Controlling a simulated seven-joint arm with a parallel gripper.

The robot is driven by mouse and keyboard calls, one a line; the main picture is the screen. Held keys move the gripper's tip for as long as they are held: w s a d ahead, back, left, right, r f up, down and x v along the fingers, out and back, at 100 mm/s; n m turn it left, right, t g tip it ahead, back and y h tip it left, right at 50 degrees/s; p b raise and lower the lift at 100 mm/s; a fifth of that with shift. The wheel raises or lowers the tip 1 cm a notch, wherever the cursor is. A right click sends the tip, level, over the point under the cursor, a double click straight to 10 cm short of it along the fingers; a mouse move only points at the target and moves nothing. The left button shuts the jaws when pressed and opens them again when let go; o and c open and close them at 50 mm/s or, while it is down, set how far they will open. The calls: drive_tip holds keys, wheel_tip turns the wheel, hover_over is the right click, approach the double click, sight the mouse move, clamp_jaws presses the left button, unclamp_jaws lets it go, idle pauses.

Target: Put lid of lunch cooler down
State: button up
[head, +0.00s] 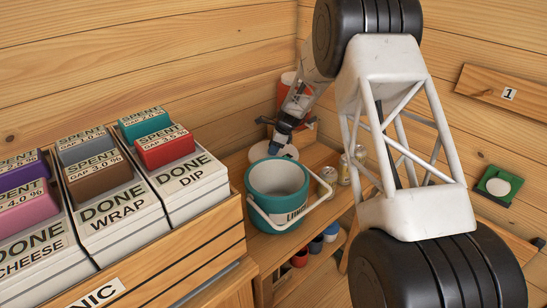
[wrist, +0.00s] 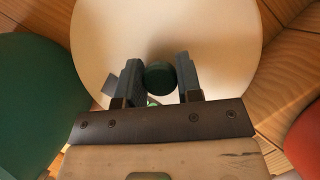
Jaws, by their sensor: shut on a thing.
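The lunch cooler (head: 273,205) is a teal open bucket with a white handle, standing upright on the wooden shelf in the head view. The handle hangs down over its front right side. The lid (head: 264,152) is a pale round disc behind the cooler, apart from its opening. In the wrist view the lid (wrist: 205,35) shows a dark green knob (wrist: 159,78) between the fingers. My gripper (head: 275,147) is shut on that knob; the fingers also show in the wrist view (wrist: 160,82). I cannot tell whether the lid touches the shelf.
Several cans (head: 328,180) stand right of the cooler. A bin of labelled boxes (head: 120,215) is at the left. Small coloured items (head: 316,245) sit on a lower shelf. A dark green round shape (wrist: 35,95) lies left of the lid.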

idle(0.3)
drive_tip(key=shift+f, duration=2.25)
drive_tip(key=shift+f, duration=0.1)
drive_tip(key=o, duration=1)
drive_tip(key=shift+c, duration=0.2)
drive_tip(key=v, duration=1.2)
drive_tip(key=shift+d, duration=0.1)
